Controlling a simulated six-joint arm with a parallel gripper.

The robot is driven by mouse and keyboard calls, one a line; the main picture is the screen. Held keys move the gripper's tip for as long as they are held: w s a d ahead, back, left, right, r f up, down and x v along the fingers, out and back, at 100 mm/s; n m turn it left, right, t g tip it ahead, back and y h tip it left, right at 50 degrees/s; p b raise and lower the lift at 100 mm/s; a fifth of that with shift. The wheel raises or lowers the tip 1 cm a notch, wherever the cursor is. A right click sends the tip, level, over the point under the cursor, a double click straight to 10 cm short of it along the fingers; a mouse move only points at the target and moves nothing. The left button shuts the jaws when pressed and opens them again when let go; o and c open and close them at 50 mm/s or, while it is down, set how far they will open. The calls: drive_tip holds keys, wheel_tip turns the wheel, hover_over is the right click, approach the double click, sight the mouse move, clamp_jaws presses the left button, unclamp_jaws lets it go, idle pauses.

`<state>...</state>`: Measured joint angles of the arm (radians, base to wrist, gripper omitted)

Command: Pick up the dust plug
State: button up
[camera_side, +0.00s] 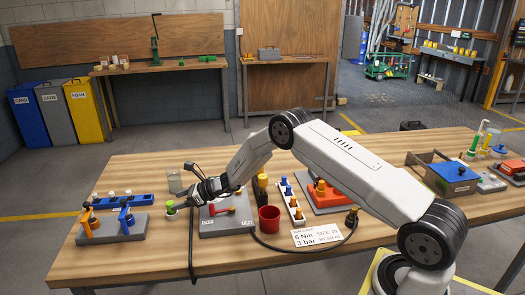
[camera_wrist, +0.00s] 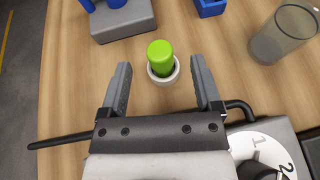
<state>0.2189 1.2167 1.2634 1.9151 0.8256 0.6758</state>
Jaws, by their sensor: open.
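The likely dust plug (camera_wrist: 160,50) is a bright green rounded cap standing in a small whitish round holder (camera_wrist: 163,80) in the wrist view. In the side view the green plug (camera_side: 170,203) stands near the left part of the wooden table, just left of my gripper (camera_side: 185,201). In the wrist view my gripper (camera_wrist: 160,72) is open, with one finger on each side of the plug and holder. There is a visible gap on both sides, and nothing is between the fingers except the plug area. How high the fingers are above the table is hard to tell.
A grey block with blue parts (camera_wrist: 125,20) lies beyond the plug, and a clear grey cup (camera_wrist: 283,35) stands to the right. A grey base with a numbered white dial (camera_wrist: 265,145) is close at lower right. A red cup (camera_side: 269,219) stands farther right.

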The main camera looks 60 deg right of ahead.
sight(172, 203)
drive_tip(key=shift+x, duration=2.9)
clamp_jaws()
drive_tip(key=shift+r, duration=0.1)
drive_tip(key=shift+s+r, duration=0.1)
drive_tip(key=shift+r, duration=1.5)
drive_tip(key=shift+s+r, duration=0.25)
drive_tip(key=shift+r, duration=0.05)
drive_tip(key=s+r, duration=0.9)
drive_tip(key=s, duration=0.4)
drive_tip(key=shift+s, duration=0.15)
